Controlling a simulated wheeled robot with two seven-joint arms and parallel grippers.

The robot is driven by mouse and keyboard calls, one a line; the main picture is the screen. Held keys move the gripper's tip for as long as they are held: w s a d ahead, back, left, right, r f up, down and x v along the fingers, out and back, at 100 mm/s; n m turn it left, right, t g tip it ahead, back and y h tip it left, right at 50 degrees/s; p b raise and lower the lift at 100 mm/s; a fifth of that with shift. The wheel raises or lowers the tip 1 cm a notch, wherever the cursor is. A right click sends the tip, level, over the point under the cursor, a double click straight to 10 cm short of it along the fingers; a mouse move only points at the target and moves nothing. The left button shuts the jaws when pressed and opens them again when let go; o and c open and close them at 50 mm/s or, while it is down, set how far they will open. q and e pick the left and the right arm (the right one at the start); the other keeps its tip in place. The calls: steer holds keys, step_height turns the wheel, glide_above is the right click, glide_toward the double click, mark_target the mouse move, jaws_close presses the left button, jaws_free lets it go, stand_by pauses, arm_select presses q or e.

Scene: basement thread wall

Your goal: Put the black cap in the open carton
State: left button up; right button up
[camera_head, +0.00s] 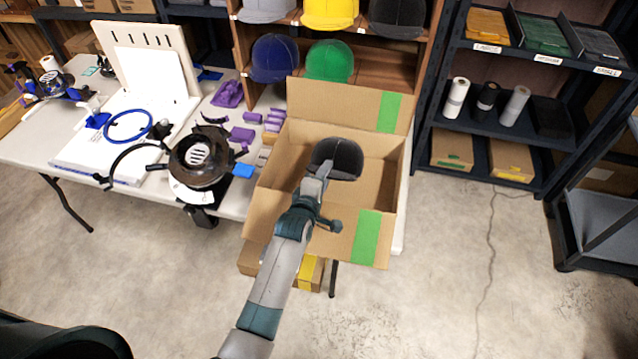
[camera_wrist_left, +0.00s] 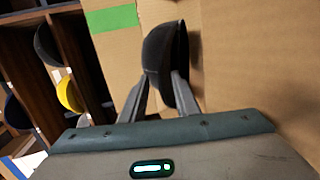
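The black cap (camera_head: 337,158) is at the open carton (camera_head: 384,170), over its inside, near the back wall. My left gripper (camera_head: 318,178) reaches over the carton's front side and is shut on the near edge of the cap. In the left wrist view the black cap (camera_wrist_left: 166,60) sits between the two fingertips of the gripper (camera_wrist_left: 160,90), with cardboard walls behind it. Whether the cap touches the carton's floor cannot be told. The carton's flaps are folded out, two with green tape. My right gripper is not in view.
A shelf (camera_head: 290,95) behind holds several caps, including green (camera_head: 329,61), yellow (camera_head: 330,12) and another dark one (camera_head: 397,17). The table (camera_head: 30,140) left of the carton holds a dark round device (camera_head: 200,157) and purple parts. Bare floor (camera_head: 450,270) lies to the right.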

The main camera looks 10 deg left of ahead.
arm_select(q)
steer(key=p+v, duration=1.1)
steer(key=v, duration=0.6)
steer(key=shift+s, duration=0.1)
stand_by(0.4)
stand_by(0.5)
